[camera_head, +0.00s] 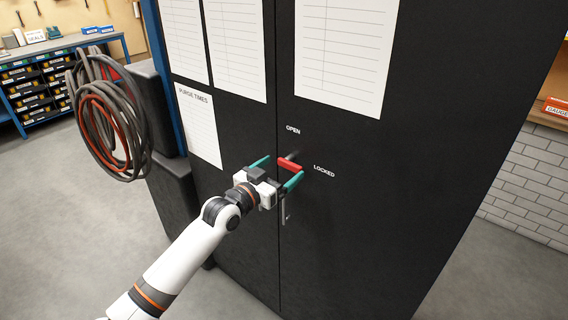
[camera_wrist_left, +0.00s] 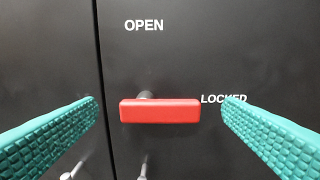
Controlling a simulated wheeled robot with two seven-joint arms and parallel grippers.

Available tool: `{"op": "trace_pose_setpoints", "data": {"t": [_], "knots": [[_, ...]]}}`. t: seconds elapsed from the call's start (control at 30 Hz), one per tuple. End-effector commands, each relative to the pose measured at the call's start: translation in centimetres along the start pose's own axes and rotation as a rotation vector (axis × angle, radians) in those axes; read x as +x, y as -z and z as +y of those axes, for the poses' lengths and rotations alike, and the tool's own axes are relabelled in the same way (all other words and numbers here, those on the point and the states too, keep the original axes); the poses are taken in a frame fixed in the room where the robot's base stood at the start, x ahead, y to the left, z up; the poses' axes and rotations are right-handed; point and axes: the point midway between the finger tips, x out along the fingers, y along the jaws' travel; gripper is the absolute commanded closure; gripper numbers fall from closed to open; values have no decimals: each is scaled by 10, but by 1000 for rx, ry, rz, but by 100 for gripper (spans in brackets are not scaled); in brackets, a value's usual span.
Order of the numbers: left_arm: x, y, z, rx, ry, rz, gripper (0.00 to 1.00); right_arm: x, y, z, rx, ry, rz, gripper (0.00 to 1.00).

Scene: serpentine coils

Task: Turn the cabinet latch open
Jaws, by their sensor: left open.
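The black cabinet (camera_head: 380,215) stands ahead with its doors shut along a vertical seam. The latch is a red bar handle (camera_head: 289,165) on a dark shaft, on the right door beside the seam. In the left wrist view the red handle (camera_wrist_left: 160,111) lies level, pointing toward the white word LOCKED (camera_wrist_left: 223,98). The word OPEN (camera_wrist_left: 144,25) is above it. My left gripper (camera_head: 276,171) is open, its teal fingers on either side of the handle, with gaps showing to both ends in the wrist view. My right gripper is not in view.
Metal pull handles (camera_head: 284,210) are on the doors below the latch. White paper sheets (camera_head: 345,50) are on the doors. Hoses (camera_head: 110,115) hang at the left, and a workbench with bins (camera_head: 45,85) stands behind. The floor at right is clear.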

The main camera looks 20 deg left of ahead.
Motion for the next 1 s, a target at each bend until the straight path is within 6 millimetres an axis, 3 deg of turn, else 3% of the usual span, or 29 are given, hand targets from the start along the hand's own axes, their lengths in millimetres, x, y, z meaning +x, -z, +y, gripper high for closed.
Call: {"op": "trace_pose_setpoints", "data": {"t": [0.2, 0.53, 0.9, 1.0], "knots": [[21, 0, 0, 0, -1, 1, 10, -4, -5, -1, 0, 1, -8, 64], [23, 1, 0, 1, 0, 1, 12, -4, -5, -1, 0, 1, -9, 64], [23, 1, 0, 0, -1, 1, 72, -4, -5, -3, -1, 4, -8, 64], [23, 1, 0, -1, -1, 1, 73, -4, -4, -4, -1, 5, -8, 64]]}}
